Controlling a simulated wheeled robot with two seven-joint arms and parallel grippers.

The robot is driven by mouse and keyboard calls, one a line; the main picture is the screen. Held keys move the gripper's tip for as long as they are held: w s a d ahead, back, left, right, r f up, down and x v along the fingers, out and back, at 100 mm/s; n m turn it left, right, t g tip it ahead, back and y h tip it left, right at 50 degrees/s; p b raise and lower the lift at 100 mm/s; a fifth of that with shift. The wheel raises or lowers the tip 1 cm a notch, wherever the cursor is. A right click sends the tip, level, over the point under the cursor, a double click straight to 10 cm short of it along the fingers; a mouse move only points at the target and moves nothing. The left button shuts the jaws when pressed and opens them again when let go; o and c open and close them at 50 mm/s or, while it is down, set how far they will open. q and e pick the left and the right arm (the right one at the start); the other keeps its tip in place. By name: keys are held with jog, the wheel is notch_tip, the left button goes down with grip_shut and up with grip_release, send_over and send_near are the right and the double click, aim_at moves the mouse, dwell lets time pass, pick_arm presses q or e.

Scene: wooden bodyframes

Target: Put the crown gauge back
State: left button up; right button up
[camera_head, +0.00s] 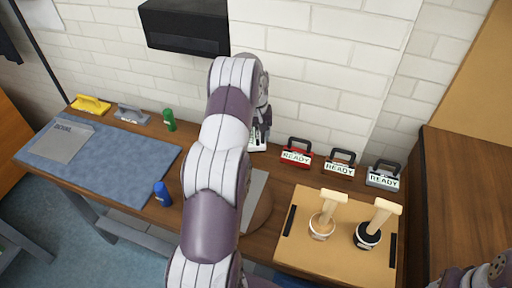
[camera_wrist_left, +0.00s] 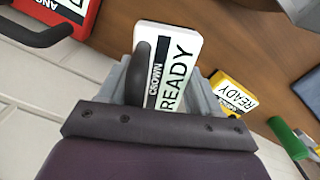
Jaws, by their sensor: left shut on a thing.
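The white crown gauge (camera_wrist_left: 178,62) is between the fingers of my left gripper (camera_wrist_left: 165,88). Its label reads CROWN and READY, and its dark handle curves toward the wrist. In the head view the left gripper (camera_head: 263,130) is near the wall at the table's back, left of the red gauge, with a white part of the crown gauge (camera_head: 257,143) showing below it. My left arm hides much of the gripper and the table around it. I cannot tell whether the gauge touches the table. My right gripper is out of view; only part of that arm shows at bottom right.
A yellow gauge (camera_wrist_left: 234,97) is near the held one. A board (camera_head: 290,262) holds two handled tools.

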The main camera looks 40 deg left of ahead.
aim_at(256, 142)
pick_arm(q)
notch_tip(256, 142, down, 4)
jog(key=b, duration=0.2)
jog(key=shift+s+d+r+b, duration=0.1)
jog(key=shift+b, duration=0.3)
jog(key=o, duration=1.3)
jog(key=shift+o, duration=0.2)
